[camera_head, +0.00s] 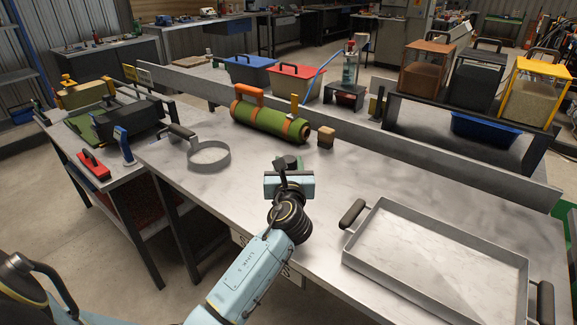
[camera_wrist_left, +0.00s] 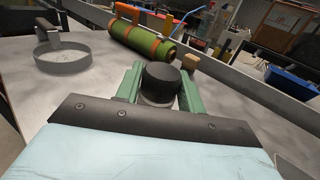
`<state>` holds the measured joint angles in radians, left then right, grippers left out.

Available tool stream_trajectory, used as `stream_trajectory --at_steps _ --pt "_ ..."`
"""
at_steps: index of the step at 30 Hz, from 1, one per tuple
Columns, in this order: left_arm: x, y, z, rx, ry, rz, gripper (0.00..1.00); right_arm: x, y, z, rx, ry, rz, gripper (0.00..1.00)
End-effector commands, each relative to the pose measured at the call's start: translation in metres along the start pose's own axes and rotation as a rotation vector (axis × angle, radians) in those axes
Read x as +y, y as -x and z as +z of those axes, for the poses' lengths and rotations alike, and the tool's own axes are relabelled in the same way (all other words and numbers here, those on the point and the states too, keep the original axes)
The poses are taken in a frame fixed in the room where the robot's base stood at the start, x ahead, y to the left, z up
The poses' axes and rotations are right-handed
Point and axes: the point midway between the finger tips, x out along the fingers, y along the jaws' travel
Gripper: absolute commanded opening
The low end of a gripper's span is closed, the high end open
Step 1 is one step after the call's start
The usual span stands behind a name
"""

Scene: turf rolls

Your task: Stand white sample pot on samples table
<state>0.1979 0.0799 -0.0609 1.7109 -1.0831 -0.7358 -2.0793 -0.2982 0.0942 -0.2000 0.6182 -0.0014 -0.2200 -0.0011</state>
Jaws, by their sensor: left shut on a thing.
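The sample pot (camera_wrist_left: 160,95) is between the green fingers of my left gripper (camera_wrist_left: 158,88) in the wrist view. It shows a dark round lid and a little pale body, and looks upright. In the head view my left gripper (camera_head: 287,165) is over the middle of a pale marbled table (camera_head: 240,185), shut on the pot, whose dark lid (camera_head: 290,160) just shows. My wrist hides the pot's base, so I cannot tell whether it touches the table. My right gripper is not in view.
A grey ring with a handle (camera_head: 209,155) lies to the left. A green turf roll with orange bands (camera_head: 268,123) and a small wooden block (camera_head: 326,136) lie behind. A large grey tray (camera_head: 440,255) lies to the right. Marbled surface between them is clear.

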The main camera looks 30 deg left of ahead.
Motion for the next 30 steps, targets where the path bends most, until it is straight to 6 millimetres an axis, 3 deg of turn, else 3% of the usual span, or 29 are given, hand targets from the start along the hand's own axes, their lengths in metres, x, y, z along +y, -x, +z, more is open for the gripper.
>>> stream_trajectory --at_steps 3,4,8,19,23,30 --pt "0.000 0.000 -0.003 -0.001 -0.001 0.000 0.00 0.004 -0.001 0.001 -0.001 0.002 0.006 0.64" --pt "0.000 0.000 -0.003 0.000 0.000 0.000 0.41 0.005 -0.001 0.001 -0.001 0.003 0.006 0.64" --pt "0.000 0.000 -0.003 0.000 0.000 0.000 0.58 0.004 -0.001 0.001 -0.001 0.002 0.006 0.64" --pt "0.000 0.002 0.001 0.000 0.000 -0.001 0.60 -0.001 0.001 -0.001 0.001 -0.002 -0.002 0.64" --pt "0.000 0.021 0.000 0.001 -0.002 -0.001 0.60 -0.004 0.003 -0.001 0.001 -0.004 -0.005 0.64" --pt "0.000 0.073 0.000 0.002 0.000 -0.001 0.60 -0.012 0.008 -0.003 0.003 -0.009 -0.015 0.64"
